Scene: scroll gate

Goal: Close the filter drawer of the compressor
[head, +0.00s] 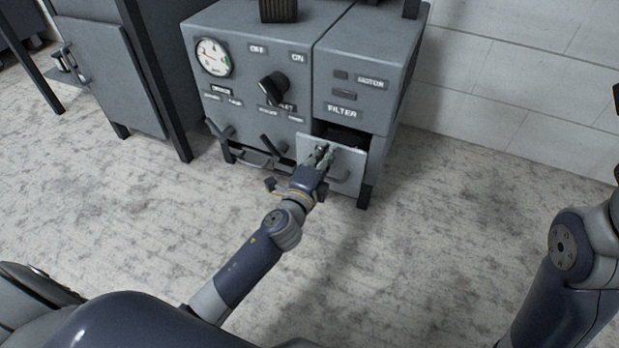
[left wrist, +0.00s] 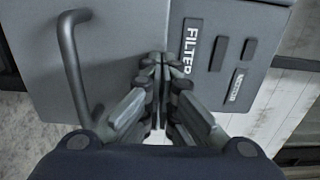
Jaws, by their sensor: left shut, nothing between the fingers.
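The grey compressor (head: 292,95) stands against the back wall. Its filter drawer (head: 347,181), below the FILTER label (head: 342,112), has a light grey front with a bar handle. The drawer stands partly out, with a dark opening above its front. In the left wrist view, the drawer front (left wrist: 115,65) and handle (left wrist: 73,70) are on the left, beside the FILTER label (left wrist: 190,48). My left gripper (head: 322,152) is shut and empty, at the upper part of the drawer front. It also shows in the left wrist view (left wrist: 158,65). Contact is hard to tell.
A gauge (head: 213,57), a black knob (head: 273,87) and lever handles (head: 268,143) are on the compressor's front. A grey cabinet (head: 110,75) stands to the left. The floor in front is clear. My right arm is at the right edge.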

